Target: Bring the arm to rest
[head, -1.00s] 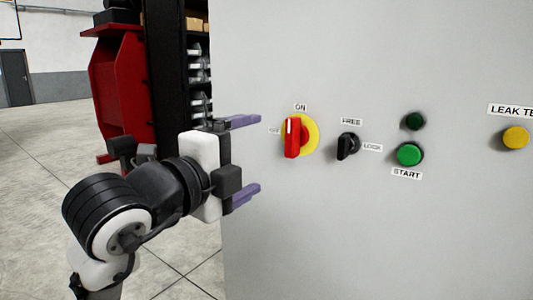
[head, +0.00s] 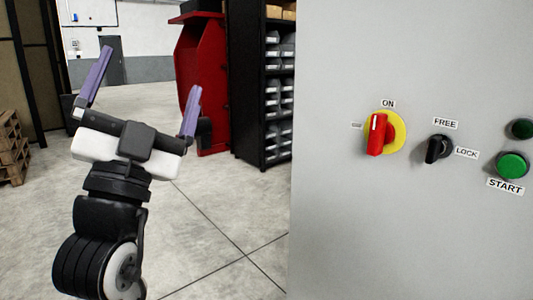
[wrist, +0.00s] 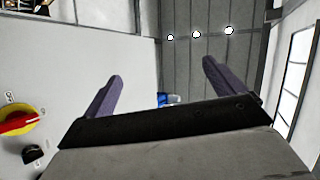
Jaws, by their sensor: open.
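My gripper (head: 146,95) is raised at the left of the head view, its two purple fingers spread wide and pointing up. Nothing is between them. It stands apart from the grey control panel (head: 400,230). In the wrist view my gripper (wrist: 163,83) is also open and empty. On the panel, the red rotary handle on a yellow disc (head: 380,134) has its white mark toward the ON label. The black FREE/LOCK knob (head: 437,149) is to its right. The handle also shows at the wrist view's left edge (wrist: 17,121).
A green START button (head: 512,165) is at the right of the panel. Behind my arm stand a red machine part (head: 203,75) and a black shelf with bins (head: 265,90). Wooden pallets (head: 12,150) are at far left. Open floor (head: 220,220) lies between my arm and the panel.

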